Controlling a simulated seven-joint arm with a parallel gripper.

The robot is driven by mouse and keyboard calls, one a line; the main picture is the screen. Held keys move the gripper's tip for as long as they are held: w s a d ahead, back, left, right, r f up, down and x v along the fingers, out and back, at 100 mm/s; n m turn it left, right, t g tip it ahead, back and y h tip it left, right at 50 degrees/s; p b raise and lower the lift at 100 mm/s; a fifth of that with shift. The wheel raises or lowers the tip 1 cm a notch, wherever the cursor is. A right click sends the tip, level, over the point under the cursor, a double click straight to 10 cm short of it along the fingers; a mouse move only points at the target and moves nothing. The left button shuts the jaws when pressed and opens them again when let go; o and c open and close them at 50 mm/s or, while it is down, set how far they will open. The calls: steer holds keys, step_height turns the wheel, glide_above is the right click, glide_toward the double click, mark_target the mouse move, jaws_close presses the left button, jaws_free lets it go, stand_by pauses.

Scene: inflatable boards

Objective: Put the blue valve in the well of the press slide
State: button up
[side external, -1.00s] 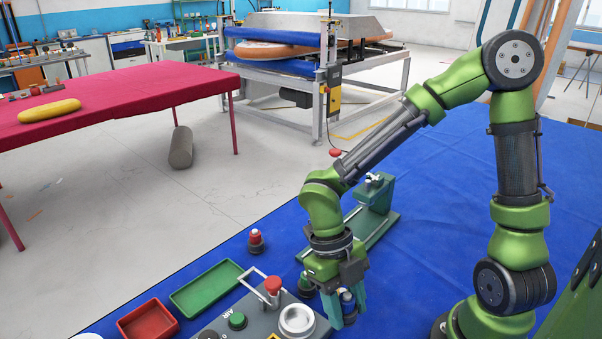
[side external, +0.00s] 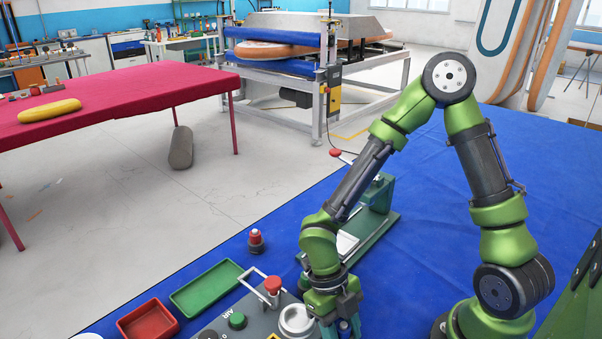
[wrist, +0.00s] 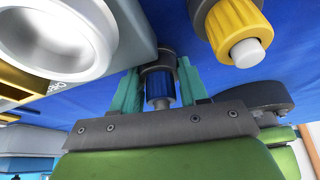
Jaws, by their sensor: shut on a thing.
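My gripper (wrist: 158,85) is shut on the blue valve (wrist: 160,88), which sits between the two teal fingers in the wrist view. Its shiny blue band and a darker end show. In the side view my gripper (side external: 338,328) is low at the bottom edge, just right of the grey control box, and the valve is mostly hidden there. The green press (side external: 375,205) stands behind my gripper on the blue cloth. A pale metal plate (side external: 347,243), seemingly its slide, shows partly behind my arm. I cannot make out the well.
The control box (side external: 250,315) has a bright round cup (side external: 296,319), also close in the wrist view (wrist: 55,40). A yellow valve (wrist: 236,30) stands near my gripper. A red valve (side external: 256,242), green tray (side external: 207,286) and red tray (side external: 148,322) lie left. Cloth right of the press is clear.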

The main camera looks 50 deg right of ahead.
steer(key=o, duration=1.1)
steer(key=a+v, duration=0.1)
steer(key=v, duration=1.1)
steer(key=d+r+m+t, duration=0.3)
steer(key=r+m, duration=0.1)
steer(key=m, duration=0.7)
steer(key=s+d+r+m+t, duration=0.1)
steer(key=r+m+t, duration=0.3)
steer(key=m, duration=0.8)
steer(key=d+r+m+t, duration=0.4)
steer(key=m, duration=0.8)
steer(key=shift+s+d+y, duration=0.3)
steer(key=shift+s+y, duration=0.1)
steer(key=shift+o, duration=0.4)
steer(key=m, duration=0.1)
steer(key=r+m, duration=0.1)
steer(key=m, duration=0.1)
steer(key=shift+s+d+t, duration=0.15)
steer(key=shift+t, duration=0.25)
